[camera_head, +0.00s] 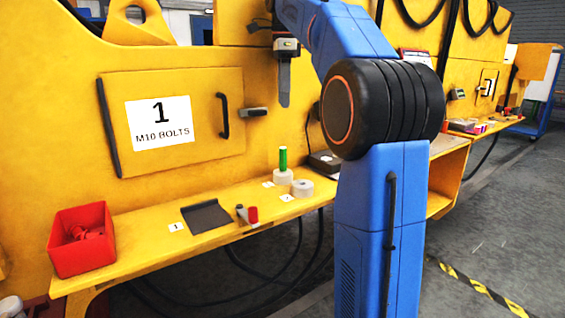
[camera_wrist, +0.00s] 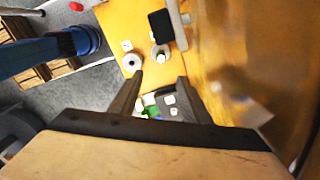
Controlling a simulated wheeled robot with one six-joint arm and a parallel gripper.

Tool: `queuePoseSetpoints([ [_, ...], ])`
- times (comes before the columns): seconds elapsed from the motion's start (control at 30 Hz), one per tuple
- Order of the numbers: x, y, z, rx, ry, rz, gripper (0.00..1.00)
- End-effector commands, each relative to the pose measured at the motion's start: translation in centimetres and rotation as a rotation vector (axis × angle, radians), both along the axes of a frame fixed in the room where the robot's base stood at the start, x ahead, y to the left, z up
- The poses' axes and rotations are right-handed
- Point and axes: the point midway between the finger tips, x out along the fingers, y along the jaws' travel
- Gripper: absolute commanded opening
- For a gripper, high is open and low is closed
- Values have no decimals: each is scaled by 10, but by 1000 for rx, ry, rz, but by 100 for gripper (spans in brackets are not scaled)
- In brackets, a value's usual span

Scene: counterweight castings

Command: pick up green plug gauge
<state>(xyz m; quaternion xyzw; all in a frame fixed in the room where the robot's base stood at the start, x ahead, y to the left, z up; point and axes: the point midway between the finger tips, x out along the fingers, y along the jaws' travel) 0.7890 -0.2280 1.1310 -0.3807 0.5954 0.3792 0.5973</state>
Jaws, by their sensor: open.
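The green plug gauge (camera_head: 283,158) stands upright in a pale round holder (camera_head: 282,177) on the yellow ledge. My gripper (camera_head: 285,103) points down, above and apart from the gauge in the head view. In the wrist view, my gripper (camera_wrist: 156,84) has its two dark fingers spread, with nothing held between them.
A second pale roll (camera_head: 302,188) sits just in front of the holder. A dark box (camera_head: 325,162) is to its right, partly behind my arm. A dark mat (camera_head: 207,217), a red-ended piece (camera_head: 251,214) and a red bin (camera_head: 80,256) lie left. The yellow machine wall (camera_head: 60,130) rises behind.

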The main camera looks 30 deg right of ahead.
Motion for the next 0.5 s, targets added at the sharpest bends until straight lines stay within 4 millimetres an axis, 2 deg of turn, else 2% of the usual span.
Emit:
queuePoseSetpoints([
  [0.27, -2, -3, 1, 12, -9, -29, 43],
  [0.5, -10, -22, 5, 101, -67, -256, 43],
])
